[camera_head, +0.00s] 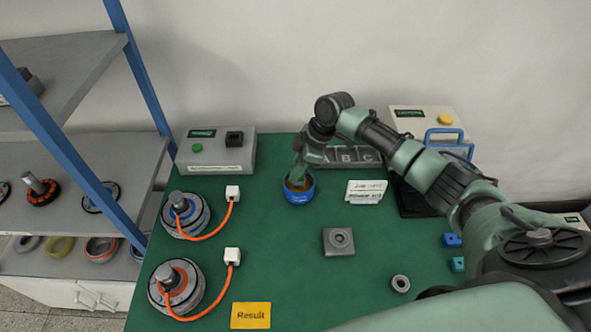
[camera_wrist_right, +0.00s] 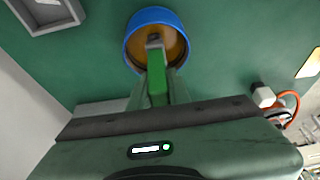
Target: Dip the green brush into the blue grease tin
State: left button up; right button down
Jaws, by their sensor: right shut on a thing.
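The blue grease tin (camera_head: 299,196) stands open on the green table, with brownish grease inside. It also shows in the right wrist view (camera_wrist_right: 132,52). My right gripper (camera_head: 298,180) is above the tin, pointing down. In the right wrist view, its fingers (camera_wrist_right: 158,88) are shut on the green brush (camera_wrist_right: 157,86). The brush's grey tip lies over the tin's opening and appears to be inside the rim; I cannot tell how deep it is. In the head view the brush is mostly hidden by the gripper. My left gripper is not in view.
Two hub motors (camera_head: 186,213) with orange cables stand at left. A grey block (camera_head: 338,241) with a round fitting lies right of the tin. Behind it are a lettered tray (camera_head: 346,157) and a white sign (camera_head: 366,191). A yellow Result card (camera_head: 250,315) lies in front.

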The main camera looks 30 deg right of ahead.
jog(key=shift+r+p, duration=3.7)
jog(key=shift+r, duration=0.5)
jog(key=shift+f, duration=0.1)
